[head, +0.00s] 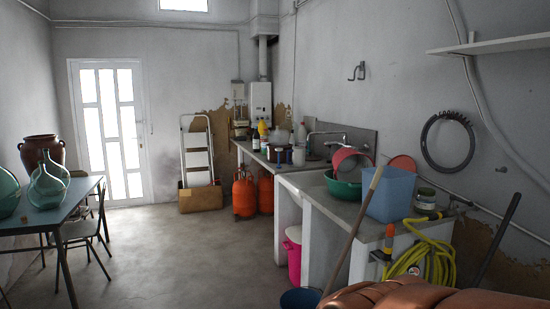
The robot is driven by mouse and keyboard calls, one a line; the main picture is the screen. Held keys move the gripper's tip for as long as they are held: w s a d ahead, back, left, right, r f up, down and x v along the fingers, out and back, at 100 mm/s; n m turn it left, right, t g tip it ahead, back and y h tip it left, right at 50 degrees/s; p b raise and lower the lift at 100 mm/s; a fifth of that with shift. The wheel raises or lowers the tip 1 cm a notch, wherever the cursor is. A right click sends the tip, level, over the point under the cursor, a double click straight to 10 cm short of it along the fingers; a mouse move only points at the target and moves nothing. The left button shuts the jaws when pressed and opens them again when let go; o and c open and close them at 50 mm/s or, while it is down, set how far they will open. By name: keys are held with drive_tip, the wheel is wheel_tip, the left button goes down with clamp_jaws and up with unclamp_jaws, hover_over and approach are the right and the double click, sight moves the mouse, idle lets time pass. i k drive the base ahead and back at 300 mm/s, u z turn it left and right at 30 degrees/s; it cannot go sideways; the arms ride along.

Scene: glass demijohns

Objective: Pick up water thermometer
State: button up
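I cannot make out a water thermometer in the head view. The far end of the counter (247,147) holds several bottles and jars, too small to tell apart well, among them a yellow bottle (262,129). A white boiler (260,102) hangs on the wall above that end. My gripper is not in view.
A blue table (62,208) with green glass demijohns (47,186) stands at left, with chairs beside it. A sink counter (345,217) at right holds a blue bin (390,195) and a green basin (343,188). Orange gas cylinders (244,195) stand below. The middle floor (190,250) is clear.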

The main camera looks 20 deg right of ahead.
sight(278, 167)
drive_tip(key=u, duration=0.1)
drive_tip(key=i, duration=1.2)
drive_tip(key=u, duration=0.35)
drive_tip(key=i, duration=1.55)
drive_tip(key=z, duration=0.35)
drive_tip(key=i, duration=1.15)
drive_tip(key=z, duration=1.1)
drive_tip(key=i, duration=2.45)
drive_tip(key=z, duration=0.15)
